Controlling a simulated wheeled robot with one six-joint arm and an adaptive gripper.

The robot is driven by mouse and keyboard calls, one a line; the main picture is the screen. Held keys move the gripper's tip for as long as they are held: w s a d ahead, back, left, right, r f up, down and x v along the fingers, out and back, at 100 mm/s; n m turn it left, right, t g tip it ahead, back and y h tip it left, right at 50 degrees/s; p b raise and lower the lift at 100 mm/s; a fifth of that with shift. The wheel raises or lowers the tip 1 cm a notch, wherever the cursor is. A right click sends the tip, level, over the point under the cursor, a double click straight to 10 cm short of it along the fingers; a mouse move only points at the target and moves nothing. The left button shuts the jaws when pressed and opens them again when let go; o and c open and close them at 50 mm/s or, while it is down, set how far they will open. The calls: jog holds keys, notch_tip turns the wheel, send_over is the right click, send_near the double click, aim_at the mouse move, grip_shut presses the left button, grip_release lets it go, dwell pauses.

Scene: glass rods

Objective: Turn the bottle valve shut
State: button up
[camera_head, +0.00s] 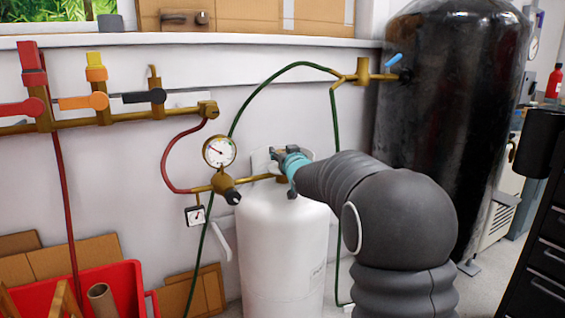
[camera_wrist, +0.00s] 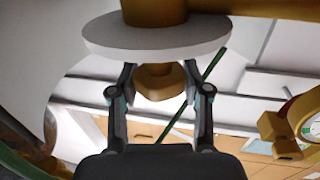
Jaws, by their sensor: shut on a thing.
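The white gas bottle (camera_head: 283,250) stands upright in the middle of the head view. Its brass valve is at the top, largely hidden by my gripper (camera_head: 277,158) there. In the wrist view, the fingers of my gripper (camera_wrist: 159,78) stand on either side of the brass valve knob (camera_wrist: 157,80), and I am shut on it. A white disc (camera_wrist: 110,42) and a brass stem (camera_wrist: 153,10) show beyond the fingertips. How far the valve is turned cannot be told.
A pressure gauge (camera_head: 219,151) and brass regulator (camera_head: 223,184) stand left of the valve. A green hose (camera_head: 250,95) loops behind it. A dark tank (camera_head: 445,110) rises at the right. A red bin (camera_head: 125,285) is at lower left, and a black drawer cabinet (camera_head: 545,240) at the right edge.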

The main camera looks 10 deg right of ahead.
jog(key=o, duration=1.2)
jog(key=shift+s, duration=0.1)
jog(key=s, duration=0.8)
jog(key=s+d, duration=0.1)
jog(key=s, duration=0.3)
jog(key=shift+d, duration=0.1)
